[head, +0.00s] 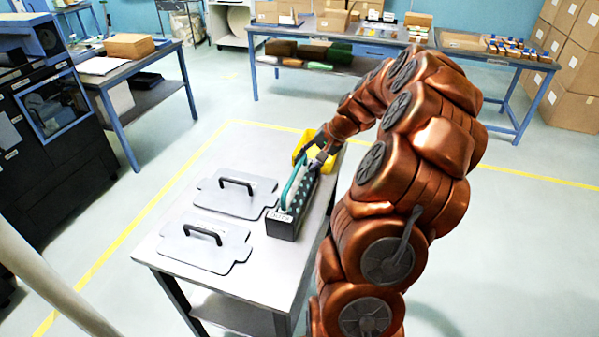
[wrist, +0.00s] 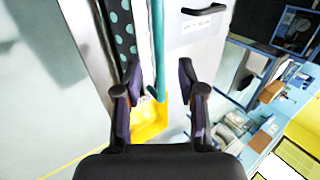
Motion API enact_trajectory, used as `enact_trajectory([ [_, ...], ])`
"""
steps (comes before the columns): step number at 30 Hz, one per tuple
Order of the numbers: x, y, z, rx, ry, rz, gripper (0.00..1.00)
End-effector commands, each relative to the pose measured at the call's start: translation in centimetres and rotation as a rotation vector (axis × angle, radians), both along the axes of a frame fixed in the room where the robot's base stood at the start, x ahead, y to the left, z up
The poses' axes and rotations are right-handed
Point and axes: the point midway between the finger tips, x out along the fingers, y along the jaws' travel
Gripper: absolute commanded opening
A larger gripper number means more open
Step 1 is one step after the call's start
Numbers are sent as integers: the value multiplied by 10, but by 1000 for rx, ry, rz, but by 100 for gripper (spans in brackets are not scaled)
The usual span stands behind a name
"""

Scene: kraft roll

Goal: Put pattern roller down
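The pattern roller, dark with teal dots (head: 304,193), sits at the black box-like holder (head: 281,229) on the grey table; I cannot tell whether it rests fully. A teal handle bar (head: 291,186) runs along its left side. In the wrist view the dotted surface (wrist: 122,32) is at upper left, and the teal bar (wrist: 158,45) reaches down between the fingers. My gripper (head: 318,160) is at the far end of the roller. In the wrist view my gripper (wrist: 163,100) is open, with a gap between the bar and the right finger.
Two grey plates with black handles (head: 235,195) (head: 206,250) lie left of the holder on the table (head: 255,140). Clear tabletop lies at the far left and the near end. Workbenches and boxes are farther off.

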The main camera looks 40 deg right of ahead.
Motion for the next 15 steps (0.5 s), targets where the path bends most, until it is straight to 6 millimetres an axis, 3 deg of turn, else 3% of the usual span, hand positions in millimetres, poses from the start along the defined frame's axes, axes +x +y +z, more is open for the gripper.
enact_trajectory([
  [6,-14,-10,27,-5,-4,-2,40],
  [15,-21,-13,37,-2,-1,-2,40],
])
